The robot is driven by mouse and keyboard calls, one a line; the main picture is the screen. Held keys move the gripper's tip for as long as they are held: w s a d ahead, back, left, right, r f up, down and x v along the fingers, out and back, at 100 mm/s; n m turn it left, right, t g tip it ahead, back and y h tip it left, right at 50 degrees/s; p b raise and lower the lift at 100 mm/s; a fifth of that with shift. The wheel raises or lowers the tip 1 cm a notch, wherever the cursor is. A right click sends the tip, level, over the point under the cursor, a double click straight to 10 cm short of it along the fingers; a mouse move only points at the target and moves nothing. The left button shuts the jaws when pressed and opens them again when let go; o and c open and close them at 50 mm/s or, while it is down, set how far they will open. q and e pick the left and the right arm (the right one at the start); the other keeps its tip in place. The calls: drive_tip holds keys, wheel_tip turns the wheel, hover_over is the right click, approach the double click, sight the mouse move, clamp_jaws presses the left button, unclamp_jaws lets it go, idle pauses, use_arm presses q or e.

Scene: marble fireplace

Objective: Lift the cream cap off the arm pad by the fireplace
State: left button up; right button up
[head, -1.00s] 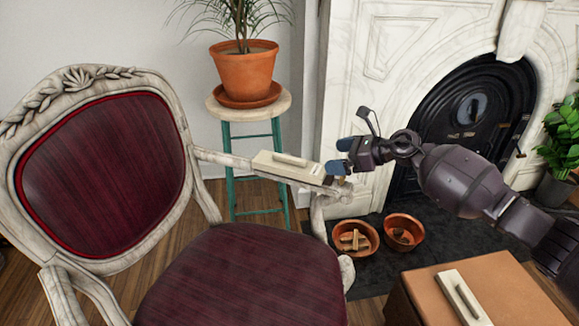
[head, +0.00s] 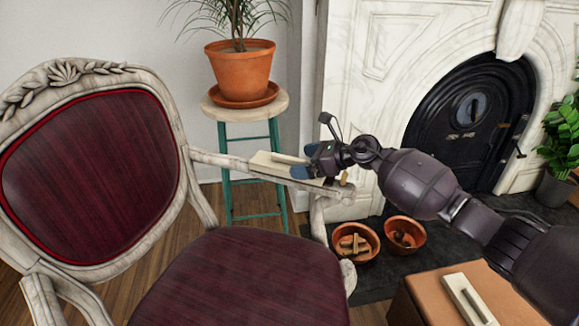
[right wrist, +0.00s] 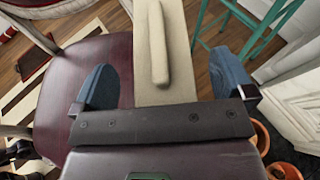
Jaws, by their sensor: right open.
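The cream cap (head: 265,168), a flat slab with a raised bar grip, lies on the chair's right-hand arm, beside the fireplace. My right gripper (head: 305,161) is at the cap's fireplace end and hides that end in the head view. In the right wrist view, my right gripper (right wrist: 161,64) is open, with one blue finger on each side of the cap (right wrist: 181,85). Both fingers look clear of the bar grip (right wrist: 157,45). The arm pad under the cap is mostly hidden. My left gripper is not in view.
A potted plant (head: 240,72) stands on a teal-legged stool (head: 225,165) behind the chair arm. Two terracotta bowls (head: 356,255) sit on the dark hearth. A similar cream piece (head: 468,299) lies on a brown box (head: 425,296). The wine-red seat (head: 240,275) is bare.

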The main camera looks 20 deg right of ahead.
drive_tip(key=c, duration=1)
drive_tip(key=shift+r, duration=0.2)
